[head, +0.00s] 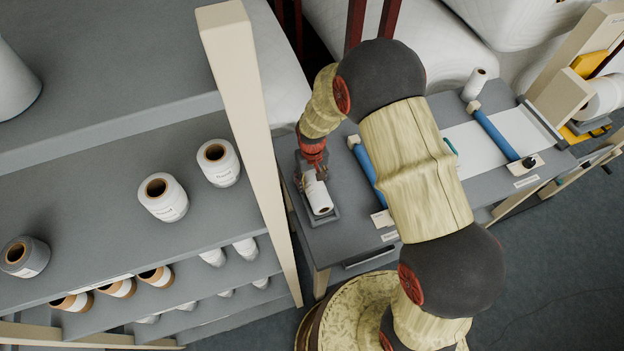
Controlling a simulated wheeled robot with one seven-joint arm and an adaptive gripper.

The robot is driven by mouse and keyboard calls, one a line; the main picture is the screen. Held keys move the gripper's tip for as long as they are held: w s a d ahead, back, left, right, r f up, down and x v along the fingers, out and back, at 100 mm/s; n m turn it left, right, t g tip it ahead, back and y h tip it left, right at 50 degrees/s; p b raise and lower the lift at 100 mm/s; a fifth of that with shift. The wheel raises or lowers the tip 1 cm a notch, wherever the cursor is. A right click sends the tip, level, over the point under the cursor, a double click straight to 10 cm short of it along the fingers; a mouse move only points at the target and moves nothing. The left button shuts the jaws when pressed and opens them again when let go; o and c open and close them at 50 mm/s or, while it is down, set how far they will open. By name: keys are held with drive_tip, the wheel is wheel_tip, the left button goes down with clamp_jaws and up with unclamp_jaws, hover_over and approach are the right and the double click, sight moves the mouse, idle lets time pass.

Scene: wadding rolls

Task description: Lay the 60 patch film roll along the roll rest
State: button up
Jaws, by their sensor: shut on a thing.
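My gripper (312,176) is shut on a white film roll (319,197) at the left end of the grey bench. The roll lies on its side, with its dark-cored end towards the front. It is over a small grey holder (332,218), which looks like the roll rest. I cannot tell whether the roll touches the holder or hangs just above it. The gripper covers the back end of the roll, and no print on the roll can be read.
The grey bench (345,240) also carries blue rollers (493,133) and a standing white roll (474,84). A shelf (90,225) with several rolls stands at left. Its cream post (250,130) rises close to my gripper. My arm hides the bench's middle.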

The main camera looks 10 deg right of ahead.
drive_tip(key=o, duration=1.5)
drive_tip(key=shift+f, duration=0.1)
drive_tip(key=shift+o, duration=0.4)
drive_tip(key=shift+r+p, duration=2.8)
drive_tip(key=shift+r, duration=2.25)
